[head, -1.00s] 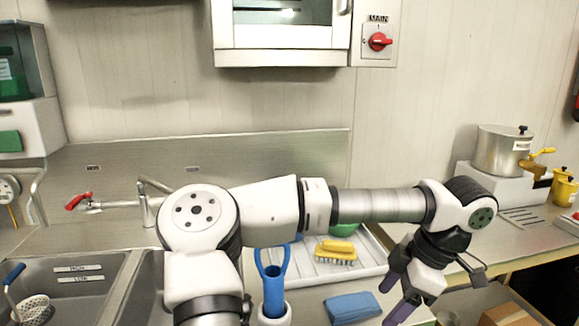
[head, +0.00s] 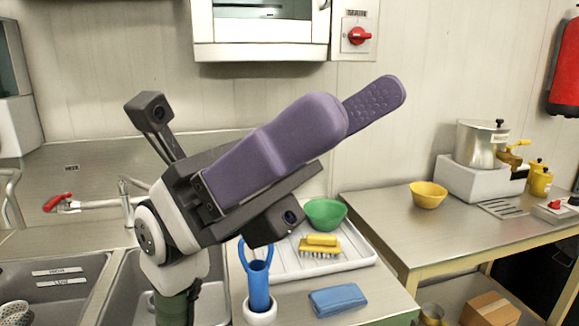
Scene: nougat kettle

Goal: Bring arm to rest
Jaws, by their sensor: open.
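My gripper (head: 352,108) is raised high in the middle of the head view, with its two purple fingers pointing up and to the right. The near finger partly covers the far one. The jaws are open and I see nothing between them. My wrist fills the area above the sink's right side and hides part of the back splash and the drying tray.
A white tray (head: 352,258) holds a green bowl (head: 325,214) and a yellow brush (head: 320,245). In front are a blue cloth (head: 338,300) and a blue-handled tool (head: 258,285) in a white holder.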

